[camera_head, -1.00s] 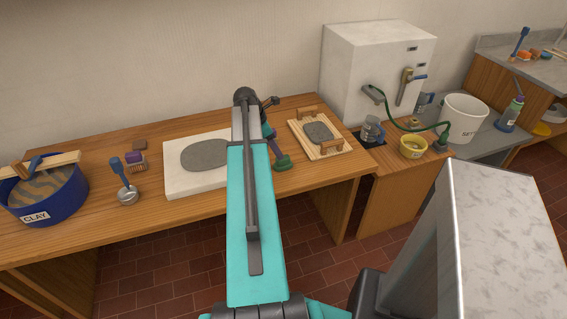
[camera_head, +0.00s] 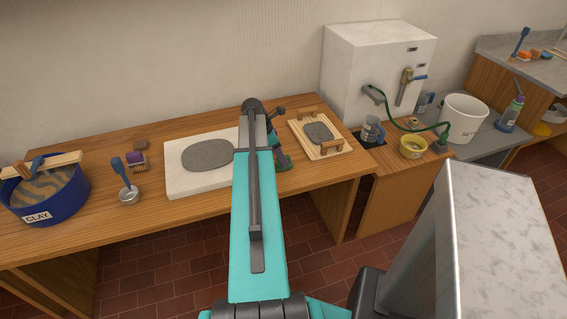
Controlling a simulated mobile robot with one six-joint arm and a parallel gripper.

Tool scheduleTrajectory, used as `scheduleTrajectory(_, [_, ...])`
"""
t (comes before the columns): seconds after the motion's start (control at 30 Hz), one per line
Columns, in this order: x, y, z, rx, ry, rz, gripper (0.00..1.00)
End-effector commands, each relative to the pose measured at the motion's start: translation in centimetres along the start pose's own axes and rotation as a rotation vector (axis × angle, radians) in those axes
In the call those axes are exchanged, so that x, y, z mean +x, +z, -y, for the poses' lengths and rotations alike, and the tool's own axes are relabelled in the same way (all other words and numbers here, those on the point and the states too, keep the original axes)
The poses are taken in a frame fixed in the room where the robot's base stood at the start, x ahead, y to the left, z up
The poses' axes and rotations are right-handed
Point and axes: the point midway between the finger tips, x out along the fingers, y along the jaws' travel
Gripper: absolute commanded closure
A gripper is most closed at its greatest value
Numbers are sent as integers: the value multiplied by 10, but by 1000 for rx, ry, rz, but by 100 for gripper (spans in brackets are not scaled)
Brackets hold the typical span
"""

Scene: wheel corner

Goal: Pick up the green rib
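My teal arm reaches out over the table from the bottom of the view.
The white slab (camera_head: 185,185) bears a grey clay disc (camera_head: 207,154). The wooden board (camera_head: 333,151) has handles and a grey piece on it. A blue clay tub (camera_head: 45,198) stands at the left. A yellow bowl (camera_head: 413,147) and white bucket (camera_head: 464,118) stand at the right.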

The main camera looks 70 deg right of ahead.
Motion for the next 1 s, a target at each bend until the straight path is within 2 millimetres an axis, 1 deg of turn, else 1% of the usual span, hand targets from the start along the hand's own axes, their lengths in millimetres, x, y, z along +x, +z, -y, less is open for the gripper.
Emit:
scheduleTrajectory(0.2, [23, 2, 0, 1, -2, 0, 48])
scheduleTrajectory(0.3, [29, 2, 0, 1, -1, 0, 48])
scheduleTrajectory(0.47, [32, 2, 0, 2, -1, 0, 48])
scheduleTrajectory(0.93, [32, 2, 0, 2, -1, 0, 48])
scheduleTrajectory(1.0, [32, 2, 0, 2, -1, 0, 60])
